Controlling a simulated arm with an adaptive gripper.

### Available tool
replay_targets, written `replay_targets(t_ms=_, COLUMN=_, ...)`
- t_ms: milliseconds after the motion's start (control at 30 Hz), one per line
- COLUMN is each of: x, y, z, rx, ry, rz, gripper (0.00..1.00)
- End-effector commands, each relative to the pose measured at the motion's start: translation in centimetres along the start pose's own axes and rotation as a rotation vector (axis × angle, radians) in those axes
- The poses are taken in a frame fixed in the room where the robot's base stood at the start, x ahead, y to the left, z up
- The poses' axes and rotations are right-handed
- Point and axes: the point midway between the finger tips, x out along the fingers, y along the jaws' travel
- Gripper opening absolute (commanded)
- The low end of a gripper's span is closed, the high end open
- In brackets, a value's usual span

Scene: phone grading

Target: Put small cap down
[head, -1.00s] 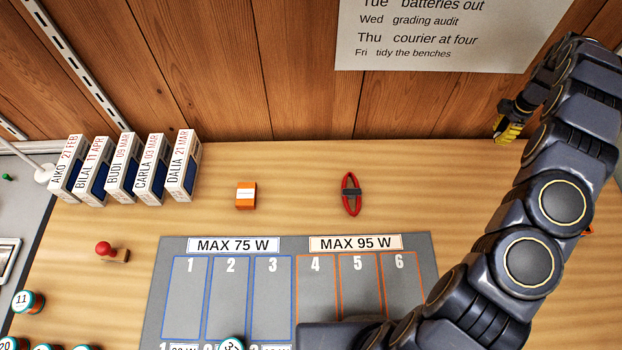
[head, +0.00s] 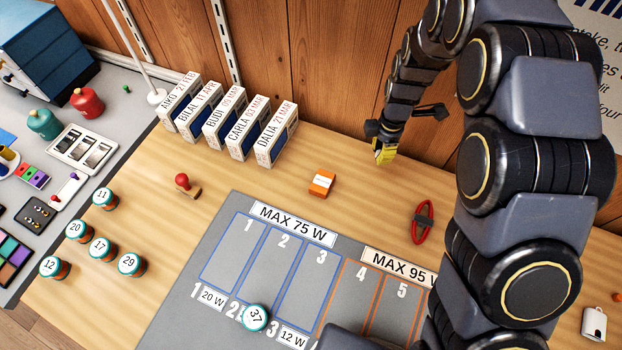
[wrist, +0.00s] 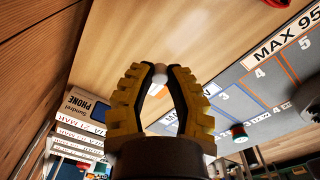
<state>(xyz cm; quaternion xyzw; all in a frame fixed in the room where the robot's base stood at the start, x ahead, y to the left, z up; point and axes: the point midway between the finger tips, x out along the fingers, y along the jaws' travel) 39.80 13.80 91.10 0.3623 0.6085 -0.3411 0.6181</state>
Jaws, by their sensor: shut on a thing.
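My gripper (head: 385,152) is above the back of the wooden bench, to the right of the phone boxes. In the wrist view its yellow fingers (wrist: 159,75) are shut on a small pale round thing, which I take to be the small cap (wrist: 160,73). Only part of it shows between the fingertips. In the head view the cap is too small to make out. Bare wood of the bench (wrist: 205,35) shows beyond the fingertips in the wrist view.
Several upright phone boxes (head: 272,135) stand at the back. An orange box (head: 321,183), red-handled stamp (head: 187,186) and red oval object (head: 423,222) lie on the wood. A grey numbered mat (head: 225,225) lies in front, with jar 37 (head: 255,317). Several numbered jars (head: 102,248) stand left.

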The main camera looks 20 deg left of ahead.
Motion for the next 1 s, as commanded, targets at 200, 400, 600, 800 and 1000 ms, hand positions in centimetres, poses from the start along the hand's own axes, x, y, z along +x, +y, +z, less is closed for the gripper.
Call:
replay_targets(t_ms=200, x=-0.9, y=-1.7, z=-11.4, rx=-0.301, ry=0.012, rz=0.0, gripper=0.05)
replay_targets(t_ms=400, x=-1.7, y=-5.8, z=-20.1, rx=-0.565, ry=0.021, rz=0.001, gripper=0.05)
replay_targets(t_ms=600, x=-2.2, y=-10.3, z=-25.5, rx=-0.77, ry=0.029, rz=0.001, gripper=0.05)
replay_targets(t_ms=800, x=-2.4, y=-12.5, z=-27.8, rx=-0.867, ry=0.032, rz=0.004, gripper=0.05)
replay_targets(t_ms=1000, x=-1.2, y=-11.0, z=-29.3, rx=-0.878, ry=0.032, rz=-0.002, gripper=0.05)
